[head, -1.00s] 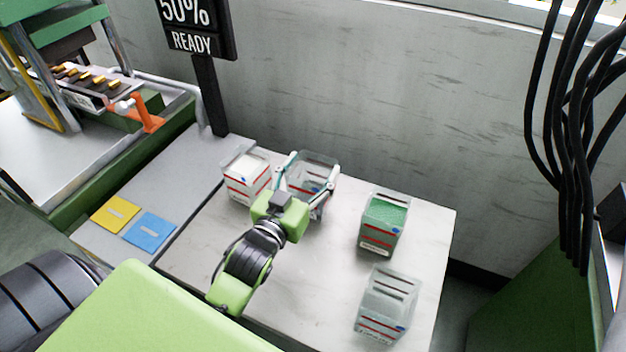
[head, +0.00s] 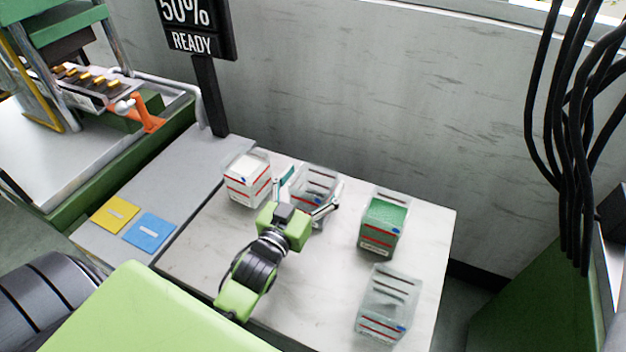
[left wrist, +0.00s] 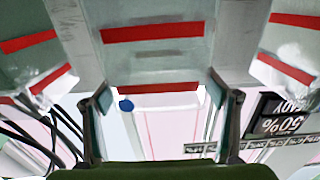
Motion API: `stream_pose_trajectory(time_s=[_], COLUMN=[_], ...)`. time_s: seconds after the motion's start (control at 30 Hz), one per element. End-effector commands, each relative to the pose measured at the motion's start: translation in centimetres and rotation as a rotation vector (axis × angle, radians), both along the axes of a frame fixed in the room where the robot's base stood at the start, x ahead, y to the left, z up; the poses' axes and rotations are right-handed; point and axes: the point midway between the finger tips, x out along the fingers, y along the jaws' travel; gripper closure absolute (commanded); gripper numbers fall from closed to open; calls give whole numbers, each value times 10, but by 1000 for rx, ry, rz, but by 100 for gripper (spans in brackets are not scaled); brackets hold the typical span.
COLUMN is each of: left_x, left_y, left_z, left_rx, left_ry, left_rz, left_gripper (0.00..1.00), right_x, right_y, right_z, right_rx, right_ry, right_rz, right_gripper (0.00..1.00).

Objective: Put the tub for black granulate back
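A clear, empty-looking tub (head: 318,178) with red stripes stands at the back of the pale table; its label is too small to read, so I cannot tell its granulate. My left gripper (head: 307,196) is open at its near side, with one finger towards each side of it. In the left wrist view, the tub (left wrist: 152,60) lies ahead between the spread fingers of the gripper (left wrist: 162,115), with gaps that look clear. Another clear, empty-looking tub (head: 388,298) stands at the front right. My right gripper is not in view.
A tub of white granulate (head: 247,180) stands close left of the gripper. A tub of green granulate (head: 383,222) stands to the right. Yellow (head: 114,214) and blue (head: 149,232) squares lie on the grey surface. A black "50% READY" sign (head: 195,25) rises behind.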

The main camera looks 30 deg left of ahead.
Motion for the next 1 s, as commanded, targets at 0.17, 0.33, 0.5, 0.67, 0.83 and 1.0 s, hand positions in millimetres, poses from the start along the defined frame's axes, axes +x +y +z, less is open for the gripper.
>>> stream_pose_trajectory(time_s=[0.17, 0.33, 0.5, 0.67, 0.83, 1.0], left_x=[-2, -25, -60, -90, -111, -119], left_y=[0, -1, -3, -5, -6, -6], left_z=[3, 4, 4, 4, 3, 4], left_rx=[0, -2, 0, -1, -1, -1], left_ry=[1, 5, 7, 5, 2, 0], left_rz=[0, 1, 1, 1, 0, 1], left_gripper=[20, 20, 20, 20, 20, 20], right_x=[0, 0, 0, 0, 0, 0], right_y=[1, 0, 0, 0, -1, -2], right_z=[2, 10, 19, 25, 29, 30], right_rx=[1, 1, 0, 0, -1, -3], right_ry=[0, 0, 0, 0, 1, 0], right_rz=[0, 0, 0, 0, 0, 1], right_gripper=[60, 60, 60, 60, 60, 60])
